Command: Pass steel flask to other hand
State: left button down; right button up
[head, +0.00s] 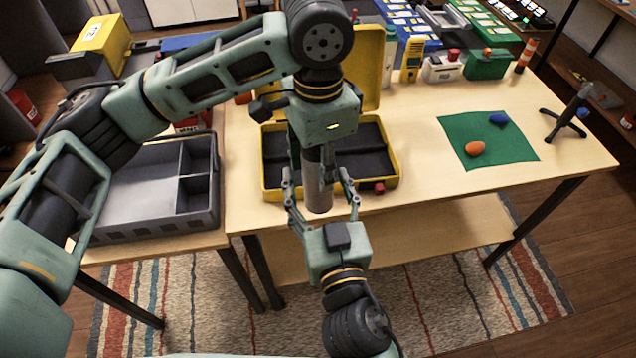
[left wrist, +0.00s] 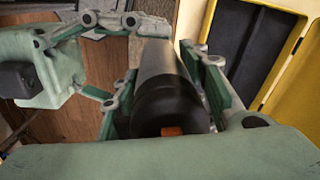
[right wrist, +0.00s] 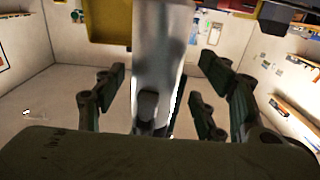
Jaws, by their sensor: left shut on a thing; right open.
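The steel flask (head: 318,185) is held upright in the head view, in front of the yellow case. My left gripper (head: 312,155) comes down from above and is shut on its upper part. In the left wrist view the flask's dark end (left wrist: 172,103) and steel body sit between the left fingers (left wrist: 165,95). My right gripper (head: 325,200) comes up from below, its open fingers on either side of the lower flask. In the right wrist view the steel body (right wrist: 160,60) stands between the spread right fingers (right wrist: 165,105); contact is not clear.
An open yellow case (head: 384,150) lies on the table behind the grippers. A grey compartment tray (head: 150,190) is at left. A green mat (head: 500,148) with an orange and a blue object is at right. The tabletop around the mat is mostly clear.

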pick_arm(q)
jog(key=shift+d, duration=0.15)
pick_arm(e)
jog(key=shift+a, duration=0.15)
jog(key=c, duration=1.6)
pick_arm(q)
jog(key=c, duration=1.4)
grip_release()
pick_arm(e)
jog(key=shift+r, duration=0.1)
jog(key=shift+c, duration=0.2)
pick_arm(q)
jog(key=o, duration=0.4)
jog(key=shift+r, duration=0.1)
